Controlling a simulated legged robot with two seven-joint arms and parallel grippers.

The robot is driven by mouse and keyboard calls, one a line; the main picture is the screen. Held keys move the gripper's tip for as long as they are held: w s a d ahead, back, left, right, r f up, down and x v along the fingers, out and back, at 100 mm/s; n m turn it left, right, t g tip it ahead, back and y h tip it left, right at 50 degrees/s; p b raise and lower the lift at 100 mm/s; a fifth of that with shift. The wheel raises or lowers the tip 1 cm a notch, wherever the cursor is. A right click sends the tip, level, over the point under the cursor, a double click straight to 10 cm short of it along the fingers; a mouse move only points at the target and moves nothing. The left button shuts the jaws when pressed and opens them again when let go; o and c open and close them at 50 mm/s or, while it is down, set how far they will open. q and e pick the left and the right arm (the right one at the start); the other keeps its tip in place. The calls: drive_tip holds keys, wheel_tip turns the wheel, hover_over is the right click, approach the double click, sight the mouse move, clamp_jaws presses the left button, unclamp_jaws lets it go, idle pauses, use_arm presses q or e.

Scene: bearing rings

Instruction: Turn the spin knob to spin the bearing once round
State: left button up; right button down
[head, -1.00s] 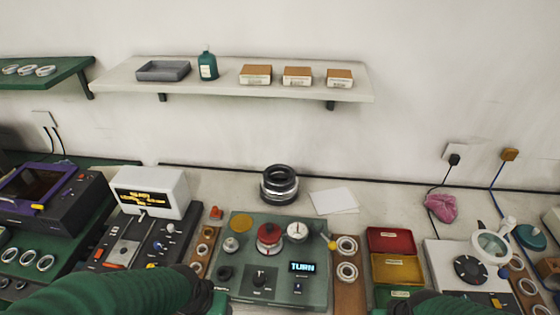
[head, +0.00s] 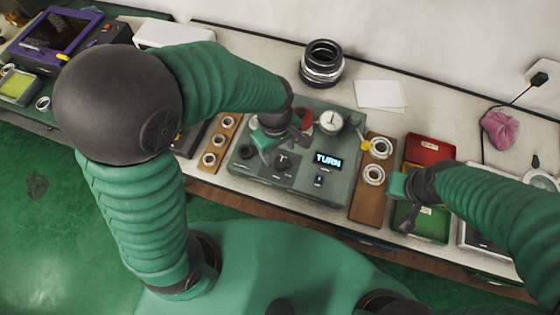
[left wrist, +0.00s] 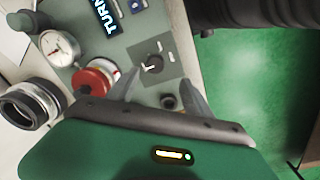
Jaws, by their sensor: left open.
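The grey-green test panel (head: 335,185) has a lit display (head: 328,160) reading TURN. A black knob with a white pointer (left wrist: 152,64) sits on its dark plate. A second, plain black knob (left wrist: 168,101) is beside it; no readable label shows which is the spin knob. My left gripper (left wrist: 158,80) is open and empty above the panel, its fingers reaching toward the pointer knob, apparently apart from it. The red round fixture (left wrist: 95,80) and dial gauge (left wrist: 60,48) are nearby; the bearing cannot be made out clearly. My right gripper (head: 402,200) is over the green bin; its jaws are unclear.
Wooden ring racks (head: 373,160) flank the panel. A stack of dark and metal rings (head: 322,65) stands behind it, with white paper (head: 380,95) nearby. Red (head: 430,150) and green (head: 425,220) bins are to the right.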

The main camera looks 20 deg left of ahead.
sight(281, 163)
use_arm(q)
drive_tip(key=f, duration=0.2)
drive_tip(key=w+f, duration=0.1)
drive_tip(key=f, duration=0.2)
drive_tip(key=w+f, duration=0.1)
drive_tip(key=f, duration=0.2)
drive_tip(key=shift+s+d+f+b, duration=0.1)
drive_tip(key=shift+f+b, duration=0.05)
drive_tip(key=shift+f, duration=0.35)
drive_tip(key=shift+s+d+f+b, duration=0.1)
drive_tip(key=shift+f+b, duration=0.05)
drive_tip(key=shift+f, duration=0.35)
drive_tip(key=shift+s+f, duration=0.15)
drive_tip(key=shift+f, duration=0.15)
use_arm(e)
drive_tip(key=shift+w+d+f, duration=0.1)
drive_tip(key=shift+w+f, duration=0.45)
drive_tip(key=shift+f, duration=0.1)
use_arm(q)
drive_tip(key=shift+w, duration=0.2)
use_arm(e)
drive_tip(key=shift+w, duration=0.1)
use_arm(q)
drive_tip(key=shift+a, duration=0.1)
clamp_jaws()
